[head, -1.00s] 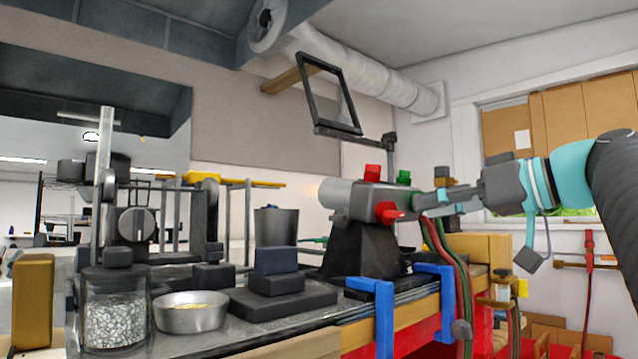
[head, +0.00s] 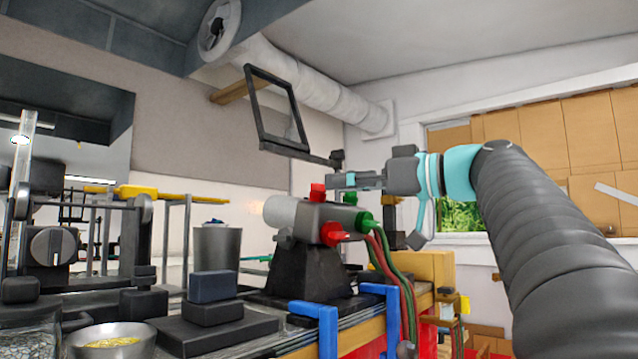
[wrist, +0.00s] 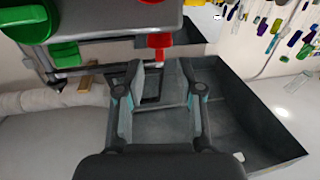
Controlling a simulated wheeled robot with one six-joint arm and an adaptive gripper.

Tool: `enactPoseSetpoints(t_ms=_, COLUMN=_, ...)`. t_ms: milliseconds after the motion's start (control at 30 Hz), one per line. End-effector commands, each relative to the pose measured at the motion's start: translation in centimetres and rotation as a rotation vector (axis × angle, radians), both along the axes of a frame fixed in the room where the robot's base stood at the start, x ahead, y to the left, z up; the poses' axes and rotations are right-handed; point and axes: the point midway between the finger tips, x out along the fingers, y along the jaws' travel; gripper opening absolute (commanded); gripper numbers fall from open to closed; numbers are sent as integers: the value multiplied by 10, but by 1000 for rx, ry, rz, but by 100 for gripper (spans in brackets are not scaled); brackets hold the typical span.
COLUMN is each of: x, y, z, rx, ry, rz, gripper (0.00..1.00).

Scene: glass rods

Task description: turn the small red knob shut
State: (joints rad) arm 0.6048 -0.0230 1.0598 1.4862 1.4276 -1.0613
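The small red knob (head: 317,192) stands on top of the grey torch body (head: 296,216). In the wrist view the small red knob (wrist: 159,42) shows just beyond the fingertips, roughly in line with the gap between them. My gripper (head: 334,181) is above the torch, with its tips just right of the knob in the head view. In the wrist view my gripper (wrist: 160,68) is open, with nothing between its fingers. The larger red knob (head: 333,234) and green knob (head: 365,221) are on the torch's near end.
A small green knob (wrist: 65,53) and a large green knob (wrist: 30,18) show beside the small red one. A black-framed screen (head: 262,110) stands behind the torch. Red and green hoses (head: 390,265) hang from it. Blue clamps (head: 318,318) grip the bench edge.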

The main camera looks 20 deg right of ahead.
Motion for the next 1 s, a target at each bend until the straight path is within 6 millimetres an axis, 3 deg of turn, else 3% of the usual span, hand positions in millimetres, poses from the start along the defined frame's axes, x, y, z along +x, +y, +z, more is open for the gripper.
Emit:
enactPoseSetpoints(t_ms=300, x=29, y=31, z=1, rx=1, ry=1, rz=4, gripper=36)
enactPoseSetpoints(t_ms=767, x=36, y=37, z=0, rx=-1, ry=1, rz=0, gripper=36)
enactPoseSetpoints(t_ms=900, x=36, y=37, z=0, rx=-1, ry=1, rz=0, gripper=4)
enactPoseSetpoints(t_ms=1000, x=36, y=37, z=-1, rx=-1, ry=2, rz=1, gripper=0)
